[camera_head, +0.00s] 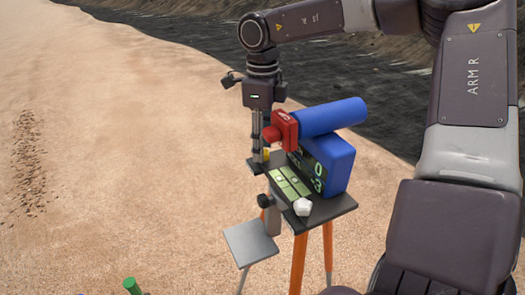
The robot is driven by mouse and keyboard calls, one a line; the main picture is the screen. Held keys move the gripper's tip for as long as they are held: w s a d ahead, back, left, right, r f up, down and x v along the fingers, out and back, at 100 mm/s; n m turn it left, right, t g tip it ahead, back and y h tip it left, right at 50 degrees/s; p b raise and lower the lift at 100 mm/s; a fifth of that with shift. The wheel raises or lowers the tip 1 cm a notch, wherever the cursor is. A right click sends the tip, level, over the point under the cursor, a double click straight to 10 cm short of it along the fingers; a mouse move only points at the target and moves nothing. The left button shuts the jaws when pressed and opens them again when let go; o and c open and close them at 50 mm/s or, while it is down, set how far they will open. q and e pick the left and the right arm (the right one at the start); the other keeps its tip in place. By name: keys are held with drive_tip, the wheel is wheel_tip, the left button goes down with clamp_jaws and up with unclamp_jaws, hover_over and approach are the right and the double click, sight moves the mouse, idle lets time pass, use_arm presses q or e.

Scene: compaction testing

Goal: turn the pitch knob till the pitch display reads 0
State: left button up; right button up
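A blue instrument box (330,165) with a blue cylinder above it stands on a small dark tripod table (335,208). Its dark slanted face shows two green digits, 0 above and 3 below; their labels are too small to read. A white faceted knob (303,207) sits at the table's front, and a black knob (264,200) at the left side. I cannot tell which knob is pitch. My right gripper (257,158) points down at the table's left edge, beside the red end piece (284,129). Its finger gap is not clear. My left gripper is not in view.
A panel with pale green strips (290,183) lies before the display. A grey plate (251,242) juts out low at the left, beside the orange tripod legs (299,262). A green-topped object (132,286) shows at the bottom left. Open sand lies to the left.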

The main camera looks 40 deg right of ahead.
wheel_tip(320, 180, up, 6)
drive_tip(key=p, duration=0.4)
wheel_tip(320, 180, up, 12)
idle(0.6)
